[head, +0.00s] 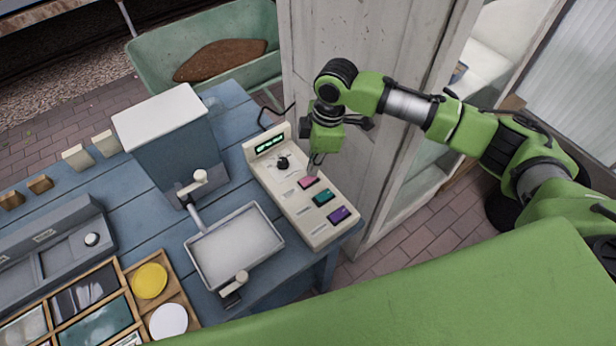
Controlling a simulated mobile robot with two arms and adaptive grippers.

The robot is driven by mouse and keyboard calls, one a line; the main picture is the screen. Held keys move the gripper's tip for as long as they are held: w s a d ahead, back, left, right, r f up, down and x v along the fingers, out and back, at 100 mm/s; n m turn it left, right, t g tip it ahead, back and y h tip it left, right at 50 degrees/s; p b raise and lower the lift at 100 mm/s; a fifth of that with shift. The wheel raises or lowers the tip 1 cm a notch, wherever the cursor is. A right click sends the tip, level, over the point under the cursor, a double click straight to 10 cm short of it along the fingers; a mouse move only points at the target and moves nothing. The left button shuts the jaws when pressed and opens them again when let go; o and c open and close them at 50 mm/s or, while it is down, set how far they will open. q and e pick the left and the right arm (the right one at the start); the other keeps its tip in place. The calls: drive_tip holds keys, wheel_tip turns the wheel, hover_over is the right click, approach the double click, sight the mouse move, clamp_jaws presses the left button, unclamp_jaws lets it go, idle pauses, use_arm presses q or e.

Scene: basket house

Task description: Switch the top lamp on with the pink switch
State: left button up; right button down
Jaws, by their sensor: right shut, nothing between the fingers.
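The pink switch (308,183) is on the sloping face of a cream control panel (262,172), which stands on the right end of the blue table. A teal switch (323,198) and a purple switch (339,214) follow it toward the near end. My right gripper (317,160) comes in from the right and points down beside the panel. Its fingers are shut and empty, with the tips just behind the pink switch in the picture. I cannot tell whether they touch the panel. I cannot make out a top lamp. My left gripper is out of view.
The panel also has a black knob (283,163) and a green-lit display (270,144). A blue-grey box with a white top (158,113) and a grey tray (238,247) stand left of it. A weathered wooden post (375,45) rises behind my right gripper.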

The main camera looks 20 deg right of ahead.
drive_tip(key=shift+f, duration=0.85)
idle(0.3)
wheel_tip(320, 180, up, 7)
drive_tip(key=p, duration=0.8)
drive_tip(key=shift+r, duration=0.1)
idle(0.5)
